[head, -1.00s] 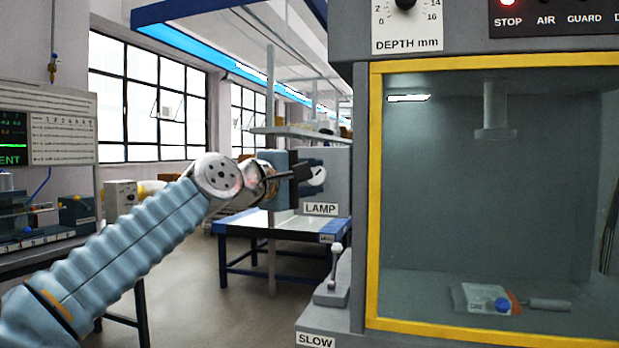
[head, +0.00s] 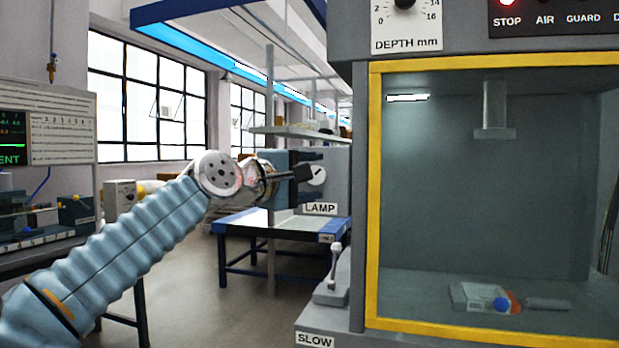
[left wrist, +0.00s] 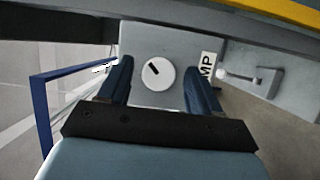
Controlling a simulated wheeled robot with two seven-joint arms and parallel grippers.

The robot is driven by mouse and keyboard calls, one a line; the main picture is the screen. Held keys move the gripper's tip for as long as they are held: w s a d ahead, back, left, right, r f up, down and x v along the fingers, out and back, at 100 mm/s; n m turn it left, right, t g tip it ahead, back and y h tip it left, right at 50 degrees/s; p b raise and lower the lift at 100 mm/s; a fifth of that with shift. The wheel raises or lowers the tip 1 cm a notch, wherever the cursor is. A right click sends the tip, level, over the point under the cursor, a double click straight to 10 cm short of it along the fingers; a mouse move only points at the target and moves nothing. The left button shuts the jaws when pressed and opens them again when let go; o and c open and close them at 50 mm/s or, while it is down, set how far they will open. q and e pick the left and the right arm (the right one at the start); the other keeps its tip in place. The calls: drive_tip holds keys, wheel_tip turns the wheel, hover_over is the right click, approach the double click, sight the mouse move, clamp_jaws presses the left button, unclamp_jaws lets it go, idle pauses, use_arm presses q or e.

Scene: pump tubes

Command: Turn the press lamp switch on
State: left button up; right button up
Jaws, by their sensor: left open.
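The lamp switch is a round white knob (head: 318,177) with a dark pointer mark, on the side of the grey press beside the LAMP label (head: 320,209). In the left wrist view the knob (left wrist: 159,79) is fully visible, its mark towards the upper left. My left gripper (head: 304,173) is open at the knob, partly covering it in the head view. In the wrist view the two blue fingers (left wrist: 158,82) stand on either side of the knob, with clear gaps, apart from it. My right gripper is not in view.
The press has a yellow-framed window (head: 374,200) on the right, with a pale light strip (head: 408,98) inside. A small lever (head: 335,265) stands below the knob by the SLOW label (head: 314,340). A blue-edged table (head: 245,222) is behind.

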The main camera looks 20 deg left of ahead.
use_arm(q)
drive_tip(key=b+v, duration=0.2)
drive_tip(key=v, duration=1.1)
drive_tip(key=shift+s+b, duration=0.4)
drive_tip(key=shift+a+r, duration=0.1)
